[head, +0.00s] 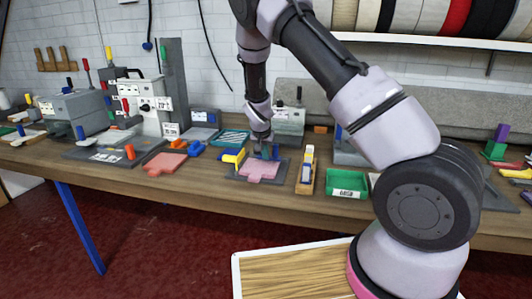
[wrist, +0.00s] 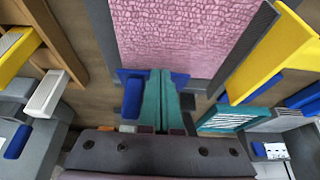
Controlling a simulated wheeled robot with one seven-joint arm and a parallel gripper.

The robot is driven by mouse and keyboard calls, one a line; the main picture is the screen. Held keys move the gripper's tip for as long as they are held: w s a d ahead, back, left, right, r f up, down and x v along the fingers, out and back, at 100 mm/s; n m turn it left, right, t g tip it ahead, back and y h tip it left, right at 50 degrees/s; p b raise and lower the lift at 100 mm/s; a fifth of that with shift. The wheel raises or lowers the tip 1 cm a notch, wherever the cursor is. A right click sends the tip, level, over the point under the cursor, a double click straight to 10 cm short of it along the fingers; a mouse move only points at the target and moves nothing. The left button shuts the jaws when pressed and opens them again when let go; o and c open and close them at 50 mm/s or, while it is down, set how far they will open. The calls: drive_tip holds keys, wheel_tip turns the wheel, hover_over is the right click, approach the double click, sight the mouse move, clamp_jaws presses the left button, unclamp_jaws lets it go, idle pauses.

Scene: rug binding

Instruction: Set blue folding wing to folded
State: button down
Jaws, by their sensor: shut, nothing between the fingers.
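A pink textured rug piece (head: 262,172) lies on a dark grey board (head: 283,179) on the bench. It fills the top middle of the wrist view (wrist: 185,35). The blue folding wing (head: 276,152) shows at the back edge of the board, partly hidden by my gripper. In the wrist view, blue parts of it (wrist: 131,98) show on both sides of my fingers; its exact angle is hard to tell. A yellow wing (wrist: 272,50) stands raised at one side of the rug piece. My gripper (wrist: 161,75) is shut and empty, its teal fingers close beside the blue wing; contact is unclear.
A wooden block with yellow and white parts (head: 306,170) and a green bin (head: 346,184) stand right of the board. A teal tray (head: 232,138) and blue pieces (head: 190,147) lie left. Grey machines (head: 150,105) line the back.

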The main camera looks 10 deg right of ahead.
drive_tip(key=shift+s+a+f, duration=0.1)
drive_tip(key=shift+s+f, duration=0.1)
drive_tip(key=shift+f, duration=0.25)
idle(0.5)
drive_tip(key=shift+w+r, duration=0.1)
drive_tip(key=shift+r, duration=0.35)
wheel_tip(320, 180, up, 3)
drive_tip(key=shift+f, duration=0.1)
drive_tip(key=s+a+r, duration=0.1)
drive_tip(key=s, duration=0.2)
drive_tip(key=s+a+r, duration=0.1)
drive_tip(key=s, duration=0.2)
drive_tip(key=s+a, duration=0.1)
drive_tip(key=s, duration=0.2)
drive_tip(key=shift+s+a+r, duration=0.1)
drive_tip(key=shift+a+r, duration=0.25)
drive_tip(key=shift+r, duration=0.05)
